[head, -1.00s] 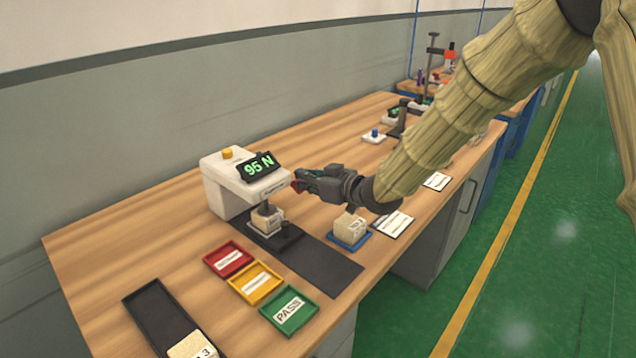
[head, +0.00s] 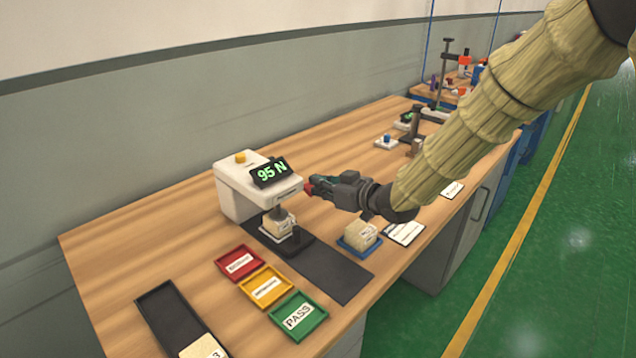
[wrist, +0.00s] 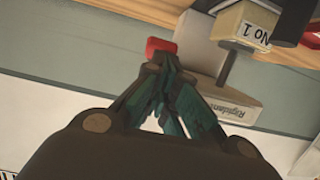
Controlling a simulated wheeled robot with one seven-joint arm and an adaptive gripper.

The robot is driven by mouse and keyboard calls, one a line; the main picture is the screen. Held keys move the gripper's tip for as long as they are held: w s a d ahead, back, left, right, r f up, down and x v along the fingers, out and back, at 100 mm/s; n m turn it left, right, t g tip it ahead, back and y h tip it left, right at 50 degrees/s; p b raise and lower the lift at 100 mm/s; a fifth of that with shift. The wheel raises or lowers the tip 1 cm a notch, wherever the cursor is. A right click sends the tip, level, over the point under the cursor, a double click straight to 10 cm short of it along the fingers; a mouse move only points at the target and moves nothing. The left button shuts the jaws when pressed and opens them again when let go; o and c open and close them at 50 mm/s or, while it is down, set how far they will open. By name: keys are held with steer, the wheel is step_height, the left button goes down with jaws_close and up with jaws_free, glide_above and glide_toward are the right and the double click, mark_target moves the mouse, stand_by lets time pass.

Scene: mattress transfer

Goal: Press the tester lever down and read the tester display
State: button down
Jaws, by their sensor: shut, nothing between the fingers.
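The white tester (head: 232,198) stands on the bench, and its tilted black display (head: 270,172) reads 95 N in green. A pale foam block (head: 278,226) sits under the tester's plunger; in the wrist view this block (wrist: 235,22) carries the label "No 1". The red lever end (head: 308,187) is beside the tester's right side, and it also shows in the wrist view (wrist: 160,47). My gripper (head: 316,186) is shut and empty, its fingertips right at the red end; I cannot tell whether they touch. The rest of the lever is hard to make out.
Red (head: 240,262), yellow (head: 266,287) and green PASS (head: 298,316) trays lie in front of the tester. A black tray (head: 170,318) is at lower left. Another foam block (head: 362,234) sits on a blue tray under my arm. A dark mat (head: 335,270) has free room.

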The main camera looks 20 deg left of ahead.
steer(key=s+d+r, duration=0.4)
steer(key=d+r, duration=0.2)
steer(key=d, duration=0.3)
steer(key=shift+s, duration=0.3)
steer(key=shift+r+p, duration=0.15)
steer(key=shift+p, duration=0.15)
